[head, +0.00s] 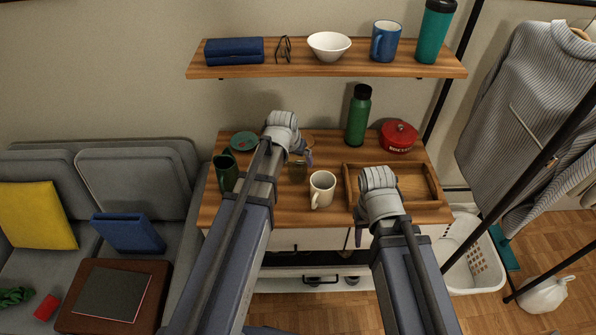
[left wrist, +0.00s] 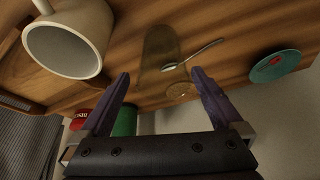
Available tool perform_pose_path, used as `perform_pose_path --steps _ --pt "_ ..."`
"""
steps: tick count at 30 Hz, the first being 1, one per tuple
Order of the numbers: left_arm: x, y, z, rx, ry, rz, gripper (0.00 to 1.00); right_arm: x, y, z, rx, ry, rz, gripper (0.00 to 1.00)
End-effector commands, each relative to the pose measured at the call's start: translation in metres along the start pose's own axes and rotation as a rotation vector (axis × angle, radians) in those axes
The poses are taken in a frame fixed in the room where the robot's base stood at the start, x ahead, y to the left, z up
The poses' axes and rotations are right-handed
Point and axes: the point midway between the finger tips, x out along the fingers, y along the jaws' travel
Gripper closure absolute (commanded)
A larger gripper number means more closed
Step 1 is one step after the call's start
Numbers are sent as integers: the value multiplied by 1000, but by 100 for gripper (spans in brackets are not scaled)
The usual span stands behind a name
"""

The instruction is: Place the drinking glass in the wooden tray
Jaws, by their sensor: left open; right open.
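The drinking glass (head: 297,171) is clear and brownish and stands on the desk, left of the white mug. In the left wrist view the glass (left wrist: 157,55) shows just beyond my open fingertips, apart from them as far as I can tell. My left gripper (head: 301,154) is open and empty above and beside the glass, hiding part of the desk. The wooden tray (head: 431,187) is at the desk's right side; its inside looks empty where visible. My right gripper (head: 375,205) is in front of the tray's left part; its fingers are mostly hidden and it holds nothing visible.
The white mug (head: 322,189) stands between glass and tray. A spoon (left wrist: 193,56) shows by the glass. A shelf (head: 330,67) hangs above.

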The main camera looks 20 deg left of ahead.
Motion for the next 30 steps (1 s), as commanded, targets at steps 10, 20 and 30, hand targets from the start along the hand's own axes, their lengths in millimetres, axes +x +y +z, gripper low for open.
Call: perform_pose_path --steps 10,20,30 --pt "16 -1 0 0 0 0 0 14 -1 -1 0 0 0 50" --pt "56 -4 0 0 0 0 0 52 -5 -3 0 0 0 50" --pt "62 -4 -1 0 1 0 0 56 -5 -3 0 0 0 50"
